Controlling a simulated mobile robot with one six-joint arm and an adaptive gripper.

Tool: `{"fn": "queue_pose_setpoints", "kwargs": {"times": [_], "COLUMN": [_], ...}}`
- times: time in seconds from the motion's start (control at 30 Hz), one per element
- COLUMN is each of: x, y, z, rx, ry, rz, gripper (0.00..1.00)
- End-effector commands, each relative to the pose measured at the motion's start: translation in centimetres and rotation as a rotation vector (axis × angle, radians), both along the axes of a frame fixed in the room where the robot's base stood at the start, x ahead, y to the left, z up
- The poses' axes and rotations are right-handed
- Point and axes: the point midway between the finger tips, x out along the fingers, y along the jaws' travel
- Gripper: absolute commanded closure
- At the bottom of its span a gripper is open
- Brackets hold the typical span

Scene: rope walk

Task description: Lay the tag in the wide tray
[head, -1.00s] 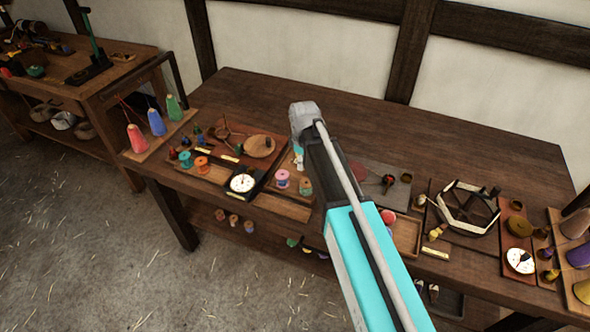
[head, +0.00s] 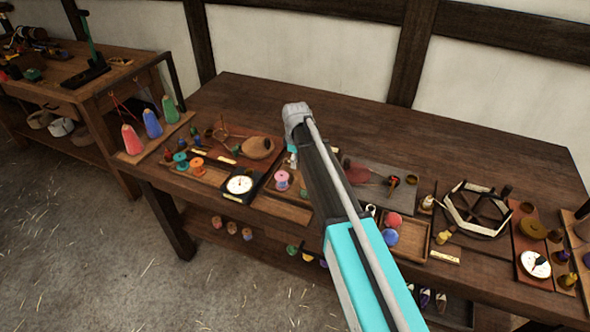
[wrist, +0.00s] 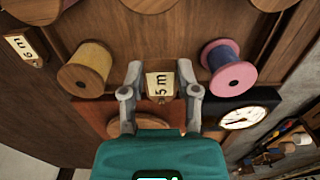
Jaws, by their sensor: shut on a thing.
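My gripper (wrist: 161,78) is shut on a small cream tag (wrist: 160,86) marked "5 m", which shows between its fingers in the wrist view. A wooden surface with raised edges (wrist: 130,42) lies beyond the fingertips, with a yellow spool (wrist: 90,65) on the left and a pink spool (wrist: 228,70) on the right. In the head view the pink spool (head: 282,177) stands in a wooden tray (head: 280,208) close to my gripper. I cannot tell for sure which tray is the wide one.
A white dial (head: 240,184) stands left of the tray. Another tray (head: 412,245) with a red ball and a blue ball is right of my arm. A second tag (wrist: 25,47) lies at the left in the wrist view. The table's back (head: 330,105) is clear.

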Motion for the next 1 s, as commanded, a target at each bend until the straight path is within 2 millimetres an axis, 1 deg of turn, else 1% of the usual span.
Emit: {"fn": "queue_pose_setpoints", "kwargs": {"times": [0.27, 0.47, 0.7, 0.83, 1.0], "x": [0.1, 1.0, 0.7, 0.7, 0.7], "y": [0.1, 0.4, 0.3, 0.3, 0.4], "z": [-0.2, -1.5, -3.5, -4.0, -4.0], "rx": [0.0, 0.0, 0.0, 0.0, 0.0], "ry": [0.0, 0.0, 0.0, 0.0, 0.0], "rz": [0.001, 0.001, 0.001, 0.001, 0.001], "gripper": [0.79, 0.79, 0.79, 0.79, 0.79]}}
